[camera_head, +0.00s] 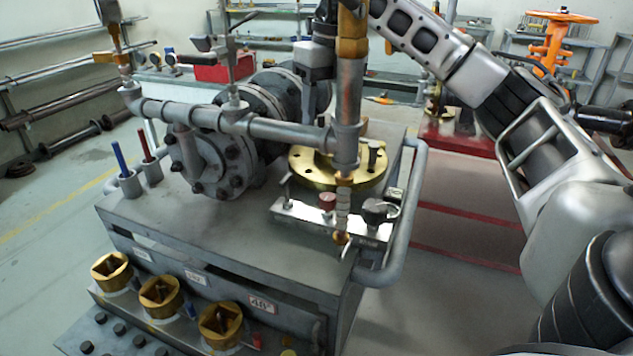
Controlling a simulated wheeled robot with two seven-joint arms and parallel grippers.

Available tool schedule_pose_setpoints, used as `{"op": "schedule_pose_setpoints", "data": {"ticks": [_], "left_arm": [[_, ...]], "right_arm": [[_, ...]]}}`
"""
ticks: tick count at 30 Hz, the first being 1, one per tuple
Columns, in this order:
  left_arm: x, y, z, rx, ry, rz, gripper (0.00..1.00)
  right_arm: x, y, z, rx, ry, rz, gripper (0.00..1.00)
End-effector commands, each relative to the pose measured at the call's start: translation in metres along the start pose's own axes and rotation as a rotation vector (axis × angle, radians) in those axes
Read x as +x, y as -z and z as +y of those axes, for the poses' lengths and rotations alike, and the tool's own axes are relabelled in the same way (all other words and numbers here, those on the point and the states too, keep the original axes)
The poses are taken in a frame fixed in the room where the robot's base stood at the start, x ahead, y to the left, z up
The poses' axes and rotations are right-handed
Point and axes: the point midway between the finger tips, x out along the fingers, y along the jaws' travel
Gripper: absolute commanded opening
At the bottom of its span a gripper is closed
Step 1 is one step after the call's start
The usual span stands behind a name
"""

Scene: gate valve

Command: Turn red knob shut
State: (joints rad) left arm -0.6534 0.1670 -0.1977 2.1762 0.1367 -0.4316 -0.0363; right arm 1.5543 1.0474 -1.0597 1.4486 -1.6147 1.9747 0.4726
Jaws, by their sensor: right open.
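A small dark red knob (327,201) stands on the light metal plate (300,213) at the right front of the bench top. It is just in front of the brass flange (372,178) and left of a vertical pipe fitting. My right arm comes in from the right and reaches up to the top middle. My right gripper (316,62) is up there behind the vertical pipe, well above and apart from the red knob. It is open; its fingertips are hard to make out. My left gripper is not in view.
A grey pipe (270,128) crosses above the bench, with a dark flanged valve (215,160) behind it. A bent tube rail (408,225) guards the bench's right edge. Brass sockets (160,293) line the front. An orange handwheel valve (556,40) stands at the back right.

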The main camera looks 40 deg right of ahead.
Motion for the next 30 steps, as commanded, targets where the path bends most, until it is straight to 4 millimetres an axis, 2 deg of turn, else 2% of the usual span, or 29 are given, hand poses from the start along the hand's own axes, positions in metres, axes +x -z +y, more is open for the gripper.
{"op": "schedule_pose_setpoints", "data": {"ticks": [3, 8, 13, 24, 30], "left_arm": [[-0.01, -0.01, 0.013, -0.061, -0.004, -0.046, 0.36], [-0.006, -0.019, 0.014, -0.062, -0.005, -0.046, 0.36], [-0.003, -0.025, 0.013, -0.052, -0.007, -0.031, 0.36], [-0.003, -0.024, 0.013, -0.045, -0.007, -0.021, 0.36], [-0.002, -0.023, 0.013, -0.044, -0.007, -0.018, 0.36]], "right_arm": [[0.013, 0.005, -0.007, 0.004, 0.061, 0.061, 0.52], [0.036, 0.008, -0.01, 0.003, 0.069, 0.071, 0.52], [0.071, 0.01, -0.012, 0.003, 0.068, 0.072, 0.52], [0.143, 0.015, -0.017, 0.003, 0.066, 0.069, 0.52], [0.165, 0.016, -0.018, 0.003, 0.066, 0.067, 0.52]]}}
